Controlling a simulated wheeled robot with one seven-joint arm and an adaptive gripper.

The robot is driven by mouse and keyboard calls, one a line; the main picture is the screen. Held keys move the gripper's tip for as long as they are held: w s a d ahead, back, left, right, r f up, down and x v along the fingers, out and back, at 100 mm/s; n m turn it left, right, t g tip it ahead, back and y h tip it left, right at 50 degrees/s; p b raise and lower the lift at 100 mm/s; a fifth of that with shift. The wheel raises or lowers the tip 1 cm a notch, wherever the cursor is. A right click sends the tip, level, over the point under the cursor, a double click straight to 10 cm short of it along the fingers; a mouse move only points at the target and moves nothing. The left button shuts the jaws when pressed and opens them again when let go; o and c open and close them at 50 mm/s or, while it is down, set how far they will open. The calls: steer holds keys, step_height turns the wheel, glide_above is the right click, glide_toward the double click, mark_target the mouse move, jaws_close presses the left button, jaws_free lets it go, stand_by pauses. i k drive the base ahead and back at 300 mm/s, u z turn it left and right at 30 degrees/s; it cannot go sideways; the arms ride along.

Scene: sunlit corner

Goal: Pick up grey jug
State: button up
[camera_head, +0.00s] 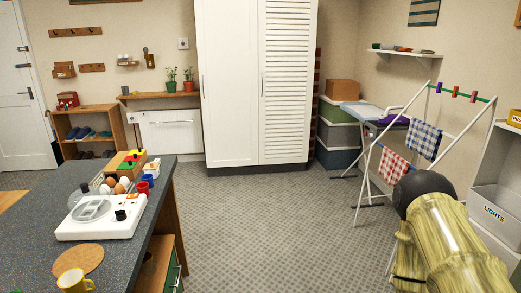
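I cannot clearly make out a grey jug. A small dark grey vessel (125,91) also sits on the wooden wall shelf at the back left. My arm shows at the lower right, with a yellow-green streaked surface and a black rounded part. My gripper's fingers do not show.
The counter also holds eggs, coloured blocks, red and blue cups, a round cork mat (79,261) and a yellow mug (74,281). A drying rack (365,165) stands beside my arm at the right. The carpet (260,225) in the middle is clear up to the white wardrobe (230,90).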

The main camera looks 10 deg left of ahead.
mark_target(125, 89)
steer(key=i, duration=2.6)
steer(key=u, duration=0.75)
steer(key=i, duration=4.2)
steer(key=u, duration=2.45)
steer(key=i, duration=0.65)
steer(key=z, duration=0.05)
